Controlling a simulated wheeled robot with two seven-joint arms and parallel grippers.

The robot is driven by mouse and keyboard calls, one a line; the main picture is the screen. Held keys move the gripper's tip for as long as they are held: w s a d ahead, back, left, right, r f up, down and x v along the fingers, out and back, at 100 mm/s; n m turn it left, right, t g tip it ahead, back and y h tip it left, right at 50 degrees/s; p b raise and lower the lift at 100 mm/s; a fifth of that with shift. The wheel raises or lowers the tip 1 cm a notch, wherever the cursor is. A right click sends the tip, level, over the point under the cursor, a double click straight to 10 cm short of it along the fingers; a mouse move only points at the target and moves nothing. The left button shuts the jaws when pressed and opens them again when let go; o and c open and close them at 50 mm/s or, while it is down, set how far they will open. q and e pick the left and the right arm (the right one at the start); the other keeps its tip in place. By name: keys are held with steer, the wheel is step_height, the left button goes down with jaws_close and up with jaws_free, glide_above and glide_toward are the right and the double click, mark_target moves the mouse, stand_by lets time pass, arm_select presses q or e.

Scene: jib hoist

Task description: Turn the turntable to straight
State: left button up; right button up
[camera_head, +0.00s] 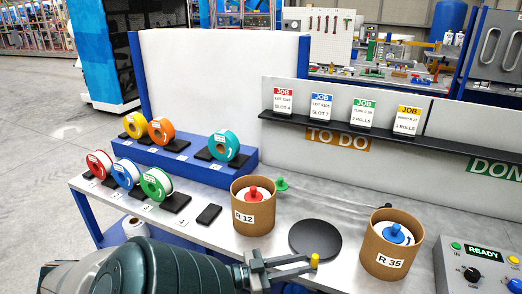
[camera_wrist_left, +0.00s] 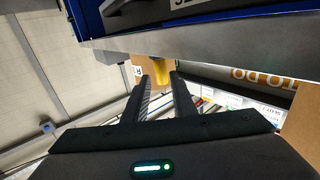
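The turntable looks to be the dark round disc (camera_head: 315,238) lying flat on the grey bench between two brown drums. A small yellow peg (camera_head: 315,260) stands at its front edge; it also shows in the left wrist view (camera_wrist_left: 161,74). My left gripper (camera_head: 309,264) reaches in from the left, low over the bench front. Its two fingers are apart, with the yellow peg at their tips. In the left wrist view the peg lies between the fingertips (camera_wrist_left: 160,80); whether they touch it I cannot tell. My right gripper is out of view.
The drum R 12 (camera_head: 253,222) with a red knob stands left of the disc, the drum R 35 (camera_head: 384,265) with a blue knob right. A green knob (camera_head: 281,184) is behind. Coloured spools sit at left; a control box (camera_head: 482,262) reading READY is at right.

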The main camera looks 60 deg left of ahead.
arm_select(q)
steer(key=b+v, duration=0.2)
steer(key=v, duration=0.9)
steer(key=shift+d, duration=0.15)
